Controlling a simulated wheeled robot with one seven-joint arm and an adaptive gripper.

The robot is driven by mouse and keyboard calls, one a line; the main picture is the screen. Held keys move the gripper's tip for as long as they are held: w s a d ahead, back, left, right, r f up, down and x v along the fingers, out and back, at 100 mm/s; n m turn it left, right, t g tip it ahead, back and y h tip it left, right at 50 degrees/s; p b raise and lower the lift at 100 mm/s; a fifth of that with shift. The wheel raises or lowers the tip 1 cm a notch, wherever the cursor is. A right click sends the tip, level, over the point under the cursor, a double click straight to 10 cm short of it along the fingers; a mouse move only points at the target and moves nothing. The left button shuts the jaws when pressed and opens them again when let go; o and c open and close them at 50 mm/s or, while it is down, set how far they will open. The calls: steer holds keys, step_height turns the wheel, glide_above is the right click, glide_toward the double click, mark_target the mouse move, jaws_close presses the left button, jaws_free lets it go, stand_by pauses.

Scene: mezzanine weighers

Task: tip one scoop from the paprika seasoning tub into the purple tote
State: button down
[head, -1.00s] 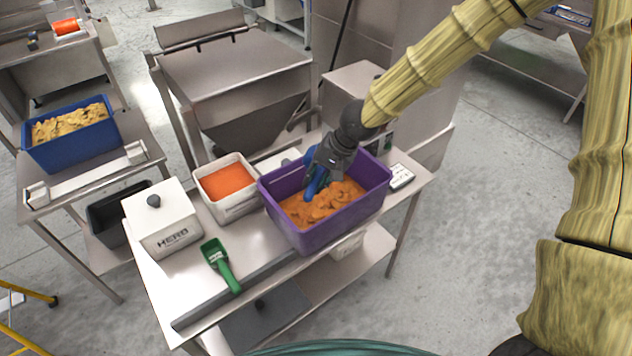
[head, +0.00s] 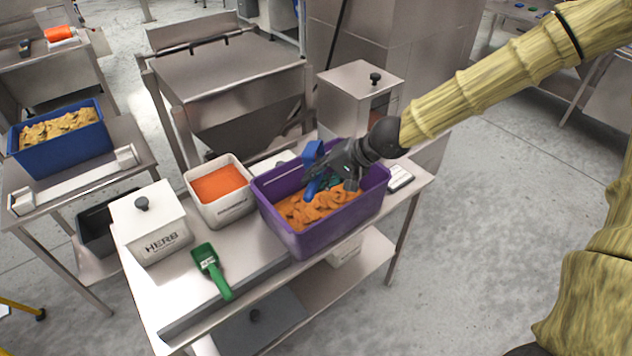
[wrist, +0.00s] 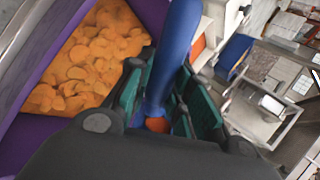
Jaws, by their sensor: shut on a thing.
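The purple tote (head: 318,228) stands on the steel table, part filled with orange crisps (head: 312,208). It also shows at left in the wrist view (wrist: 30,140). The paprika seasoning tub (head: 222,212) is white and open, with orange-red powder inside, just left of the tote. My gripper (head: 335,178) is over the tote, lying nearly sideways, shut on a blue scoop (head: 312,154). The scoop's blue handle (wrist: 175,55) runs between the green finger pads in the wrist view.
A lidded white HERB tub (head: 155,225) and a green scoop (head: 212,270) are at the table's left. A lidded box (head: 360,92) stands behind the tote. A small scale-like device (head: 399,177) lies right of it. A blue tote (head: 62,150) is on another table.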

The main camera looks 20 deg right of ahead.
steer(key=shift+s+d+f+t+y+b, duration=0.15)
steer(key=shift+t+y+b, duration=0.3)
steer(key=shift+b, duration=0.65)
steer(key=shift+s+d+f+t+y+b, duration=0.1)
steer(key=shift+t+y+b, duration=0.15)
steer(key=shift+y+b, duration=0.55)
